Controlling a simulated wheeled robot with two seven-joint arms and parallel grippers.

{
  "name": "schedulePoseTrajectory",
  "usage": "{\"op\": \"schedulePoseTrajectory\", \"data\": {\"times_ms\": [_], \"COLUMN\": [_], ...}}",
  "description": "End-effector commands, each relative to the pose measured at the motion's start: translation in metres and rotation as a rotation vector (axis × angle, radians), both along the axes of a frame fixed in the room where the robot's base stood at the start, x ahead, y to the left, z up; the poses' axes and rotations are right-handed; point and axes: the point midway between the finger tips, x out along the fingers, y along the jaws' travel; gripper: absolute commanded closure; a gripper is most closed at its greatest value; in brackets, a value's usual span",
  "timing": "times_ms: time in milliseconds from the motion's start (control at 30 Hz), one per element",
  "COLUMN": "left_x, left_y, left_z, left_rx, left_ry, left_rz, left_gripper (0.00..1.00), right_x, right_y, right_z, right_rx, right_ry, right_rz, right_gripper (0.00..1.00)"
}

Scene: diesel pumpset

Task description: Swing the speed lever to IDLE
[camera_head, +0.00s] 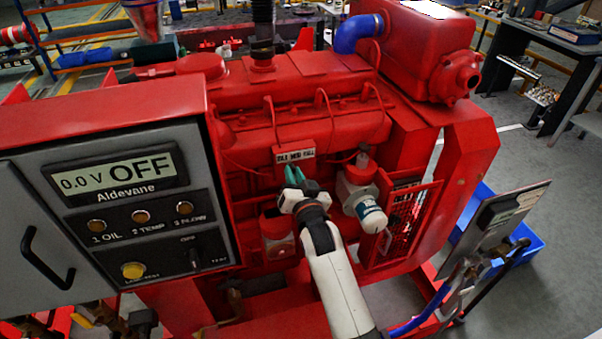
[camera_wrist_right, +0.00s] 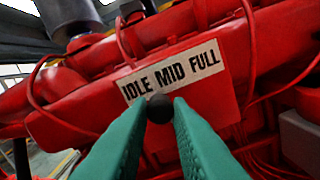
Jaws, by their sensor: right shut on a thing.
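The speed lever shows as a round black knob (camera_wrist_right: 159,108) in the right wrist view, just below the white label plate (camera_wrist_right: 172,70) reading IDLE MID FULL. In that picture the knob lies nearest the IDLE and MID end of the plate. My right gripper (camera_wrist_right: 158,112) has its teal fingers closed on the knob, one at each side. The lever's shaft is hidden. In the head view my right gripper (camera_head: 294,174) reaches the red engine (camera_head: 300,110) under the same label plate (camera_head: 295,156), and hides the knob. My left gripper is not in view.
A control panel (camera_head: 135,190) reading OFF stands close at the left. A white and blue canister (camera_head: 367,212) is just right of my right gripper. A red mesh guard (camera_head: 404,225) is farther right. Thin red pipes (camera_wrist_right: 250,50) cross the engine near the label.

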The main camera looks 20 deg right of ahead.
Motion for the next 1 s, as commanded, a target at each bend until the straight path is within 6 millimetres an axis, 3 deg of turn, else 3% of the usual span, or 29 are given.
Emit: {"op": "schedulePoseTrajectory", "data": {"times_ms": [1000], "left_x": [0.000], "left_y": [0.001], "left_z": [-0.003], "left_rx": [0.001], "left_ry": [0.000], "left_rz": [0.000], "left_gripper": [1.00], "right_x": [-0.001], "right_y": [0.013], "right_z": [-0.008], "right_rx": [0.009], "right_ry": [0.010], "right_rz": [0.000], "right_gripper": [0.88]}}
